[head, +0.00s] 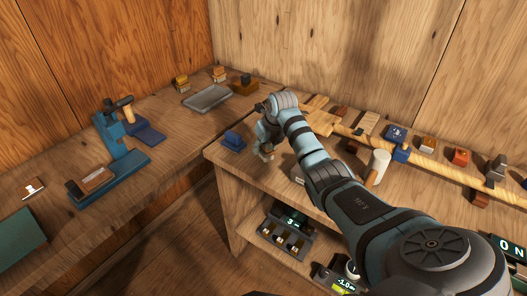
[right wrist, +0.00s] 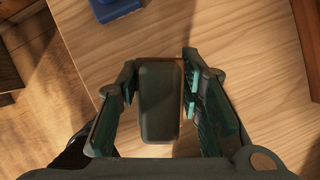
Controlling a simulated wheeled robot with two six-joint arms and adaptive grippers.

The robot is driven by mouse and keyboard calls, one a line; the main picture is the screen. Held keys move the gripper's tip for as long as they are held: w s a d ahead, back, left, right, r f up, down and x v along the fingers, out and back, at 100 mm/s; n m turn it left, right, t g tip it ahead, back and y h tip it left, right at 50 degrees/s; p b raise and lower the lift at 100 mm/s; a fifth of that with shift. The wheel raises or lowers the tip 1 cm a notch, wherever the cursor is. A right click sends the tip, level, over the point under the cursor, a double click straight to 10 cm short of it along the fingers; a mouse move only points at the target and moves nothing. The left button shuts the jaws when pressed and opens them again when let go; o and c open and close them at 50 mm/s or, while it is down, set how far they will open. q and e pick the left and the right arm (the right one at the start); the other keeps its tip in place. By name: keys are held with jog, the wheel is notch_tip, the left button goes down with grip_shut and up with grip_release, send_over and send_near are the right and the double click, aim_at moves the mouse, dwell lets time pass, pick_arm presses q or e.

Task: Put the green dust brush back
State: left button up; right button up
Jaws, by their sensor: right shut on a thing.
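My right gripper (head: 266,153) is over the near left corner of the right-hand bench, its arm reaching in from the lower right. In the right wrist view my right gripper (right wrist: 160,92) is shut on a dark green-grey block, which I take to be the green dust brush (right wrist: 160,105). A thin tan strip shows along its right side. The fingers lie on both sides of it, with bare wood bench below. In the head view the brush is mostly hidden by the gripper. My left gripper is not in view.
A small blue block (head: 233,141) stands on the bench corner, left of my right gripper. A grey tray (head: 207,97) and small brushes or blocks (head: 181,82) stand at the back. A blue vise-like stand (head: 118,140) is on the left bench. A long rod (head: 420,160) lies right.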

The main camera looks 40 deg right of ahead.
jog(key=shift+f, duration=0.8)
jog(key=shift+f, duration=0.15)
jog(key=o, duration=1.2)
